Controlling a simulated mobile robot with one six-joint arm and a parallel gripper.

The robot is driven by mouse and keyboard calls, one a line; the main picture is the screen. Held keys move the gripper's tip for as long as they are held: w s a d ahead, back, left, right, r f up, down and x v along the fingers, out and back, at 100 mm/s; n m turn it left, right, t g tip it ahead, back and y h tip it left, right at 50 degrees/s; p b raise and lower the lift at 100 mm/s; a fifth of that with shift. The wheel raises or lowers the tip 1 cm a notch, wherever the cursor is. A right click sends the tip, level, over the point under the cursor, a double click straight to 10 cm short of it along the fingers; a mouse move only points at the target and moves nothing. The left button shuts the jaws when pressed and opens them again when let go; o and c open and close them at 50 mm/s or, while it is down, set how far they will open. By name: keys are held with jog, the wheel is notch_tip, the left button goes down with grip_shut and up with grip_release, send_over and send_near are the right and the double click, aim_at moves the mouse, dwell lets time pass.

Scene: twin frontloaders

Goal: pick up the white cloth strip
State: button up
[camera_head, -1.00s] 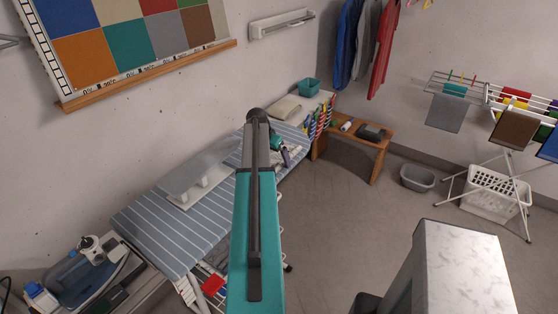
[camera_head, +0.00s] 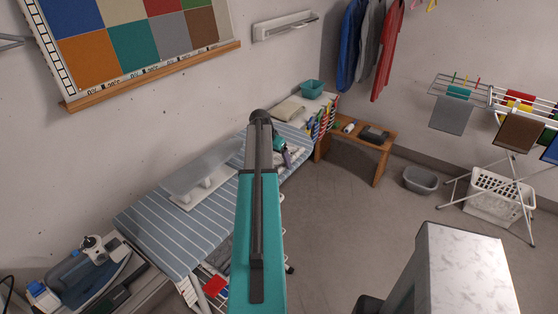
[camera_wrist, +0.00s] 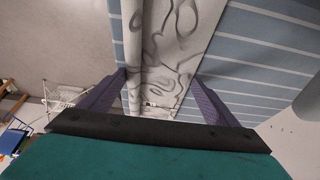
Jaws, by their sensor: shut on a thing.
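The white cloth strip (camera_wrist: 172,50), with grey swirling lines, runs from the top of the wrist view down between my fingers. My gripper (camera_wrist: 157,88) has its two purple fingers on either side of the strip, shut on it. Blue-and-white striped fabric of the ironing board (camera_wrist: 255,55) shows beside the strip. In the head view my gripper (camera_head: 287,157) is a small purple shape at the far part of the striped ironing board (camera_head: 165,235). My own arm hides much of that area, and the strip is too small there to make out clearly.
A sleeve board (camera_head: 203,172) stands on the ironing board. A steam iron station (camera_head: 92,262) is at the lower left. A wooden bench (camera_head: 384,145), a grey tub (camera_head: 420,180) and a drying rack (camera_head: 490,145) are farther right. The middle floor is clear.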

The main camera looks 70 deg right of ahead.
aim_at(276, 164)
jog(key=shift+r, duration=0.15)
jog(key=shift+r+b, duration=1)
jog(key=shift+r, duration=0.35)
jog(key=shift+s+a+r, duration=0.15)
jog(key=shift+r, duration=0.05)
jog(key=s+a+r+b, duration=0.1)
jog(key=s+a+b, duration=0.4)
jog(key=s+a, duration=0.5)
jog(key=shift+s+a+r, duration=0.3)
jog(key=shift+a, duration=0.5)
